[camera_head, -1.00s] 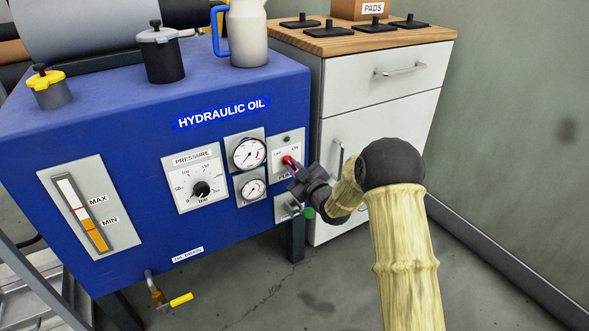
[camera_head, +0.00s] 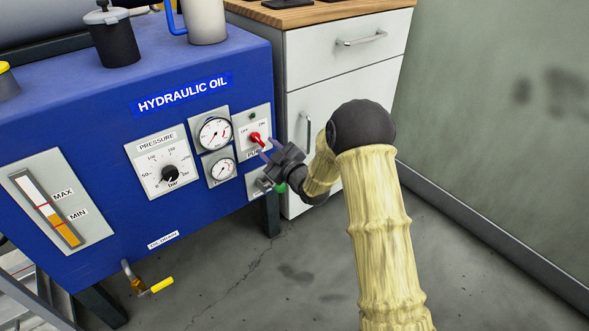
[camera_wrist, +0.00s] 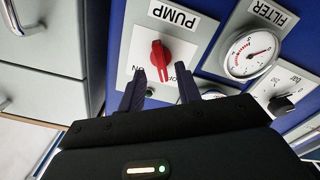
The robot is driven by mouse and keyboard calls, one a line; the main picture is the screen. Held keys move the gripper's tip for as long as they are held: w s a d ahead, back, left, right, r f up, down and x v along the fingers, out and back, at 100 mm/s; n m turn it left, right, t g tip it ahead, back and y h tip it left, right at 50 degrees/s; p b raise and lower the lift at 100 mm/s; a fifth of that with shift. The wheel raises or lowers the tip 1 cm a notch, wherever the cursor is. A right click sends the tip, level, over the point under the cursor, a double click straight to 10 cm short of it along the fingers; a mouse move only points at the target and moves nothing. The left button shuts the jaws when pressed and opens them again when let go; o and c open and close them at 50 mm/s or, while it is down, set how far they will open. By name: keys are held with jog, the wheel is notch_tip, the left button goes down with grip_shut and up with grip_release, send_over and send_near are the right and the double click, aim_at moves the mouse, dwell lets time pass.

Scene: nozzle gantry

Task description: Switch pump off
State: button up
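The red pump knob (camera_head: 256,138) sits on a white plate (camera_head: 242,122) marked OFF and ON, at the right end of the blue cabinet's front. In the wrist view the knob (camera_wrist: 160,60) stands upright in the picture, between the upside-down PUMP label and the ON and OFF marks. Which mark it points to is hard to tell. My gripper (camera_head: 266,149) is just in front of the knob. In the wrist view my gripper (camera_wrist: 160,88) is open, its two dark fingers apart with nothing between the tips. A dark green lamp (camera_head: 253,115) is on the plate.
Two gauges (camera_head: 214,133) and a pressure dial (camera_head: 169,172) are left of the plate. A white cupboard (camera_head: 340,85) stands close on the right. A drain valve with a yellow handle (camera_head: 161,285) hangs below the cabinet. The floor in front is clear.

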jog(key=p+v, duration=0.3)
jog(key=v, duration=1.1)
jog(key=shift+d, duration=0.15)
jog(key=s+d+r+m+g+h+p, duration=0.4)
jog(key=s+d+m+g+h, duration=0.25)
jog(key=d+h, duration=0.2)
jog(key=s+d+r+m+g+h+p, duration=0.1)
jog(key=s+r+m+g+p, duration=0.15)
jog(key=s, duration=0.55)
jog(key=s+d+r+m+g+h+p, duration=0.1)
jog(key=s+r+m+g, duration=0.25)
jog(key=s, duration=0.45)
jog(key=w+p+v, duration=0.2)
jog(key=p+v, duration=1)
jog(key=w+d+r+p+v, duration=0.1)
jog(key=w+p+v, duration=0.2)
jog(key=p+v, duration=0.9)
jog(key=w+p+v, duration=0.2)
jog(key=p+v, duration=1)
jog(key=p, duration=0.1)
jog(key=shift+w+d+r, duration=0.25)
jog(key=shift+w+r, duration=0.1)
jog(key=shift+r, duration=0.15)
